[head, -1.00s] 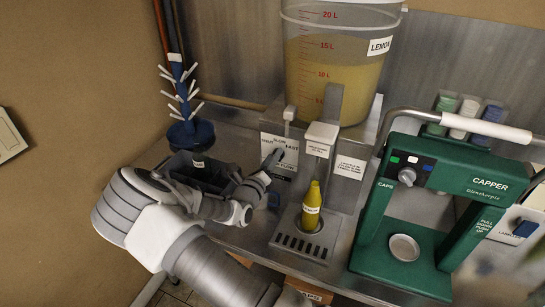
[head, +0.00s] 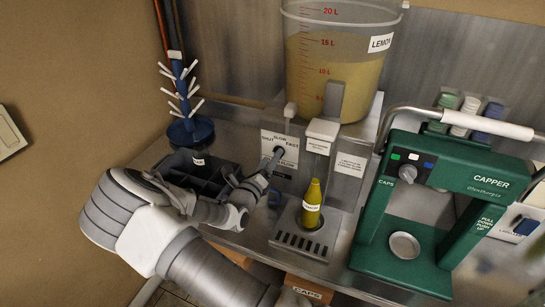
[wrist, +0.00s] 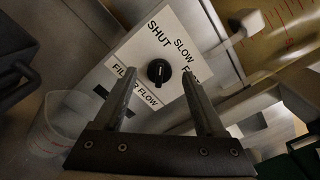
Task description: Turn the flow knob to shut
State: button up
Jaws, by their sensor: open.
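The black flow knob (wrist: 158,71) shows in the wrist view on a white plate (wrist: 136,52) marked SHUT, SLOW, FAST and FILLER FLOW. A pale mark shows on the knob, too small to read its setting surely. My gripper (wrist: 155,80) is open, with one finger to each side of the knob in the picture. I cannot tell whether the fingers touch it or how far short of it they are. In the head view my gripper (head: 262,180) reaches toward the plate (head: 288,148) on the filler front, partly covering its lower left.
A yellow bottle (head: 312,203) stands on the filler's drip tray (head: 299,245), right of my gripper. The lemon bucket (head: 335,65) is above. A green capper (head: 440,215) stands at right. A dark crate (head: 205,178) and blue bottle rack (head: 190,130) are at left.

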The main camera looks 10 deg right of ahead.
jog(key=b+v, duration=0.1)
jog(key=v, duration=1.4)
jog(key=shift+b, duration=0.3)
jog(key=shift+s, duration=0.1)
jog(key=s+d+r+m+g, duration=0.4)
jog(key=s+d+m+g, duration=0.25)
jog(key=m, duration=0.45)
jog(key=s+d+r+m+g, duration=0.3)
jog(key=s+d+m+g, duration=0.3)
jog(key=m, duration=0.4)
jog(key=s+a+r+m+t+y, duration=0.1)
jog(key=s+r+m+y, duration=0.4)
jog(key=m, duration=0.3)
jog(key=s+a+r+m+t+y, duration=0.1)
jog(key=s+r+m+t+y, duration=0.1)
jog(key=s+r+m+y, duration=0.3)
jog(key=shift+a+r+m, duration=0.2)
jog(key=shift+r+m, duration=1.4)
jog(key=shift+m, duration=0.6)
jog(key=shift+d, duration=0.15)
